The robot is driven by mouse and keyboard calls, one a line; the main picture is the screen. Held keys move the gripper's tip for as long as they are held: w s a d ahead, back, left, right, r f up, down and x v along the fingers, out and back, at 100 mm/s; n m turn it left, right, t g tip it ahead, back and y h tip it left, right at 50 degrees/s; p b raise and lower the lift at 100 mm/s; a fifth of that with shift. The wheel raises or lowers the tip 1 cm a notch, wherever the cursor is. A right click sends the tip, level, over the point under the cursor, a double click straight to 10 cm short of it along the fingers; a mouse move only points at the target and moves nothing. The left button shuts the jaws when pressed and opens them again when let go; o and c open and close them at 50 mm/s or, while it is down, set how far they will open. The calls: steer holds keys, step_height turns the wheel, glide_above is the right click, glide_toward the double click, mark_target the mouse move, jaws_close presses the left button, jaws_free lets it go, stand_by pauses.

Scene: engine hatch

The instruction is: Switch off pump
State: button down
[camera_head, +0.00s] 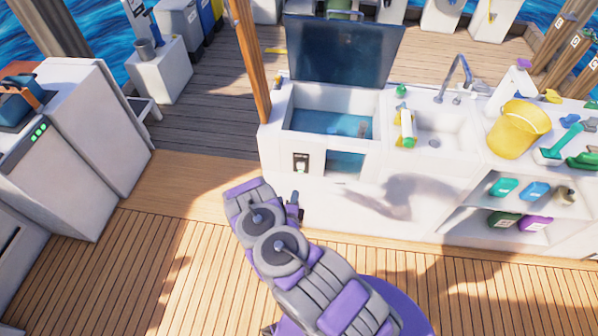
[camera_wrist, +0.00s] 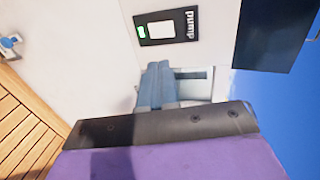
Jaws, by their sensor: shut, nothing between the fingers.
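The pump panel (camera_head: 301,163) is a small dark plate on the white front wall of the counter, below the open tank. In the wrist view the panel (camera_wrist: 160,38) is black, with the word "pump" turned sideways, a white part in its middle and a small lit green spot (camera_wrist: 141,31) at one end. My gripper (camera_wrist: 158,72) is shut and empty, its grey-blue fingers pointing towards the wall just beside the panel. They look apart from the panel; whether they touch the wall I cannot tell. In the head view my gripper (camera_head: 294,207) is partly hidden by my arm.
The tank (camera_head: 300,132) has its dark lid (camera_head: 345,48) raised. A square opening (camera_head: 345,163) lies right of the panel. A wooden post (camera_head: 252,65) stands left of the counter. A sink (camera_head: 440,127) and yellow bucket (camera_head: 518,128) are to the right. The deck in front is clear.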

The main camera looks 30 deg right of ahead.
steer(key=b, duration=0.2)
glide_toward(301, 165)
steer(key=x, duration=0.2)
steer(key=f+x, duration=0.1)
steer(key=x, duration=0.2)
steer(key=shift+w+d+r, duration=0.1)
steer(key=shift+w+d, duration=0.3)
steer(key=shift+w, duration=0.25)
steer(key=shift+w+d+r+g+p, duration=0.2)
steer(key=shift+g+p, duration=0.1)
steer(key=shift+p, duration=0.15)
steer(key=shift+f+y, duration=0.2)
steer(key=shift+y, duration=0.1)
steer(key=shift+a, duration=0.1)
